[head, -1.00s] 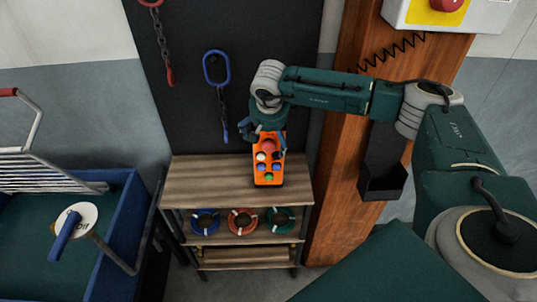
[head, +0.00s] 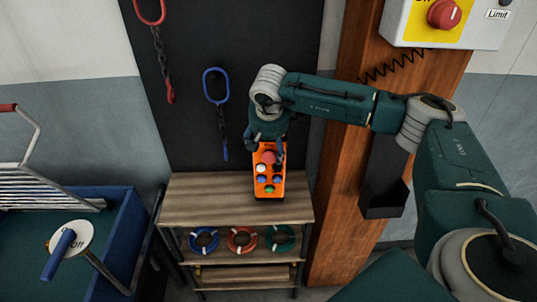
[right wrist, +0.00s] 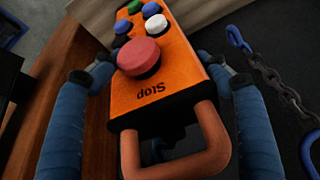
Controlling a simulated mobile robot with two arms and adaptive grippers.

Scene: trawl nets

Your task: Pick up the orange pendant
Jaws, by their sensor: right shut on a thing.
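The orange pendant (head: 269,187) is a box with a red stop button and several coloured buttons. In the head view it stands upright over the wooden shelf top. I cannot tell whether its lower end touches the wood. My right gripper (head: 267,146) is shut on its upper part. In the right wrist view the pendant (right wrist: 160,92) lies between the two blue fingers (right wrist: 160,70), its orange handle loop nearest the camera and "Stop" printed under the red button. My left gripper is not in view.
The wooden shelf (head: 205,200) holds blue, red and green rings on a lower level. A blue-handled chain (head: 216,90) and a red one (head: 158,60) hang on the dark panel behind. A wooden post (head: 340,190) with a black holder (head: 384,195) stands right. A blue cart (head: 125,240) is left.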

